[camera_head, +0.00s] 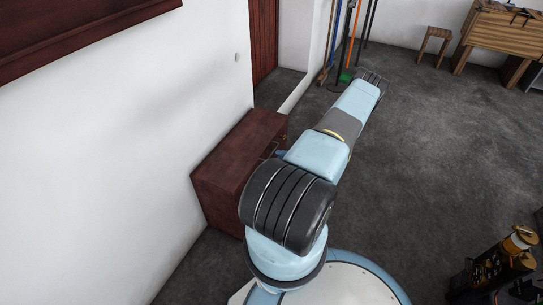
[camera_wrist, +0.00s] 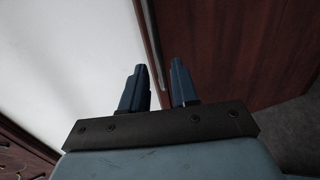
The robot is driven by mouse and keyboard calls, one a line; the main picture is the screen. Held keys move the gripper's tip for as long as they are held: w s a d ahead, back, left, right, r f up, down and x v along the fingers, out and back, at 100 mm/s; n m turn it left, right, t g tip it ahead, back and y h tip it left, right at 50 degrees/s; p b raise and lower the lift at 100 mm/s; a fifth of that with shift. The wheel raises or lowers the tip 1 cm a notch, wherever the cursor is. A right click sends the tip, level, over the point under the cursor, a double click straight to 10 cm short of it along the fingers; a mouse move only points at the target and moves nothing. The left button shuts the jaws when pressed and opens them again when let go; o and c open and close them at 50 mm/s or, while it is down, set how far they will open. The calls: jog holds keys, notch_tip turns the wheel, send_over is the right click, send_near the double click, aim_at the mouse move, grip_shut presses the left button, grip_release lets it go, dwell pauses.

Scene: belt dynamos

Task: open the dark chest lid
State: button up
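The dark red-brown chest (camera_head: 235,163) stands against the white wall in the head view, left of my arm. Its lid (camera_head: 247,135) lies flat and looks closed. Part of the chest's front and right end is hidden behind my arm. In the wrist view my gripper (camera_wrist: 156,82) has its two dark blue fingers apart, with nothing between them. My gripper cannot be made out clearly in the head view, so its distance from the lid is unclear. A dark brown carved surface (camera_wrist: 22,158) shows at the lower left of the wrist view; I cannot tell whether it is the chest.
A red-brown door (camera_head: 263,40) is beyond the chest; a brown panel (camera_wrist: 240,45) fills the wrist view's upper right. Brooms (camera_head: 348,40) lean behind my arm. A stool (camera_head: 434,44) and workbench (camera_head: 500,38) stand far right. Dark grey floor (camera_head: 430,150) is clear.

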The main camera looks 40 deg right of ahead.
aim_at(272, 154)
jog(key=shift+x, duration=2.75)
grip_shut()
